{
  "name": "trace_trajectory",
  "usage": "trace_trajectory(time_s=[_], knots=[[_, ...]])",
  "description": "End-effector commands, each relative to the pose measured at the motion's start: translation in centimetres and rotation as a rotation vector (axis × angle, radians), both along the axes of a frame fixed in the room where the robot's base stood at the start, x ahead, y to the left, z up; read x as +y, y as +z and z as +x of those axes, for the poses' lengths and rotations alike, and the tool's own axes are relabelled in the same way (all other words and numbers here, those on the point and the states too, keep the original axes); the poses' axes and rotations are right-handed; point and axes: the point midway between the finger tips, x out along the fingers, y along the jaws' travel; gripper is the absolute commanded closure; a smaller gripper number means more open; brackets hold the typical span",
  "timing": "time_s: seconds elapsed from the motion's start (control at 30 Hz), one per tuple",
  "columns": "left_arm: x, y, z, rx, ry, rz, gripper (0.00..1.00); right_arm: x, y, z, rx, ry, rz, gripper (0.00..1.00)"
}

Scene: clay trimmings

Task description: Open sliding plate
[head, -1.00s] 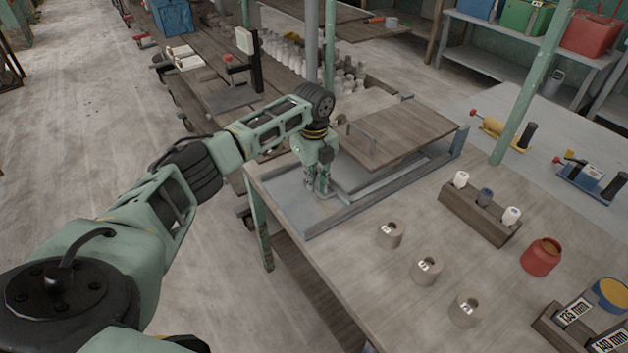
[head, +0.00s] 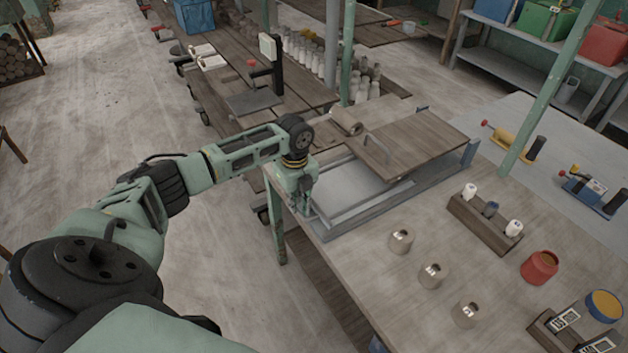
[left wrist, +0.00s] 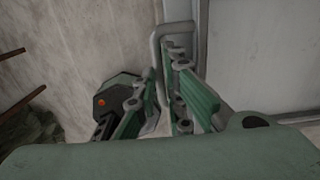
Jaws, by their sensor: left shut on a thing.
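The sliding plate (head: 355,186) is a light grey sheet in a low grey metal frame on the bench. Its right part runs toward a wooden board (head: 425,145) that has a metal handle on top. My left gripper (head: 306,207) is at the left end of the frame, pointing down. In the left wrist view its fingers (left wrist: 178,100) are shut on a grey bar handle (left wrist: 158,45). The grey plate (left wrist: 250,60) lies to the right of the fingers there. The fingers hide the lower part of the handle. My right gripper is not in view.
Several grey cylinders, one of them here (head: 432,275), stand in front of the frame. A green post (head: 540,90) rises behind. Open floor lies left of the bench.

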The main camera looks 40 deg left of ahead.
Motion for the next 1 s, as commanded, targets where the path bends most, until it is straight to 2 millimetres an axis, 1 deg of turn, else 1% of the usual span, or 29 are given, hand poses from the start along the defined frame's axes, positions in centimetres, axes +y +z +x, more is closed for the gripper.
trace_trajectory(time_s=[0.03, 0.17, 0.27, 0.43, 0.47, 0.63, 0.9, 1.0], knots=[[0.2, 0.6, -0.3, -0.008, -0.007, -0.002, 1.00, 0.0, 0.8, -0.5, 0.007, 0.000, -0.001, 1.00], [0.3, 0.5, -0.7, -0.015, -0.007, -0.003, 1.00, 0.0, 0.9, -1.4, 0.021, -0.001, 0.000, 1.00], [0.3, 0.4, -0.7, -0.018, -0.007, -0.004, 1.00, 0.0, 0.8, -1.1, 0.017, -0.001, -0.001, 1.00], [0.4, 0.4, -0.7, -0.016, -0.007, -0.002, 1.00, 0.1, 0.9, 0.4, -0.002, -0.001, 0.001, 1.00], [0.4, 0.4, -0.7, -0.016, -0.007, -0.002, 0.89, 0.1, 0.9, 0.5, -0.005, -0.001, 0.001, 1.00], [0.4, 0.3, -0.7, -0.015, -0.005, -0.003, 0.74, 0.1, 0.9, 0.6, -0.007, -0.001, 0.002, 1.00], [0.3, 0.3, -0.7, -0.014, -0.002, -0.004, 0.74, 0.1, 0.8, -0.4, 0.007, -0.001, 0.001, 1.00], [0.4, 0.7, -0.7, -0.015, -0.001, -0.004, 0.74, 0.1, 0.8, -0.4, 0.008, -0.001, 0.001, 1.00]])
